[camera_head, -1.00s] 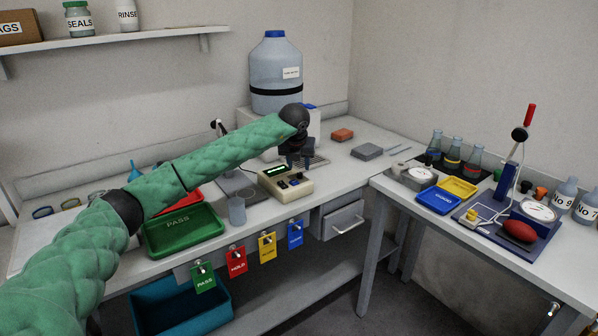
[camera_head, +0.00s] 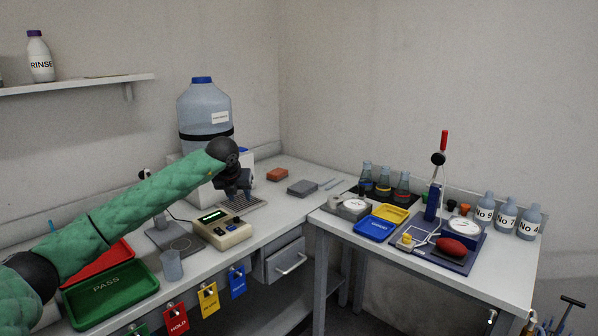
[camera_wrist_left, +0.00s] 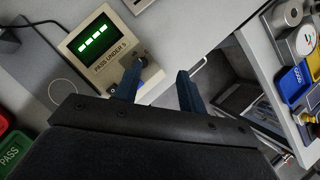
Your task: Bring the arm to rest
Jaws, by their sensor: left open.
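My left arm in its green padded sleeve comes in from the left in the head view and reaches over the bench. Its black left gripper (camera_head: 234,186) hangs above the bench near the beige meter (camera_head: 222,232). In the left wrist view the two gripper fingers (camera_wrist_left: 157,88) stand apart with nothing between them. The meter, labelled PASS UNDER 5 (camera_wrist_left: 105,55), lies beyond the fingers, with a lit green display. I cannot tell whether a finger touches it. My right gripper is not in view.
A green PASS tray (camera_head: 108,292), a red tray (camera_head: 98,258) and a clear cup (camera_head: 172,266) stand left of the meter. A large water bottle (camera_head: 205,112) stands behind. The right table holds a blue tray (camera_head: 375,229), a yellow tray (camera_head: 391,213), flasks and bottles. Coloured tags hang along the front edge.

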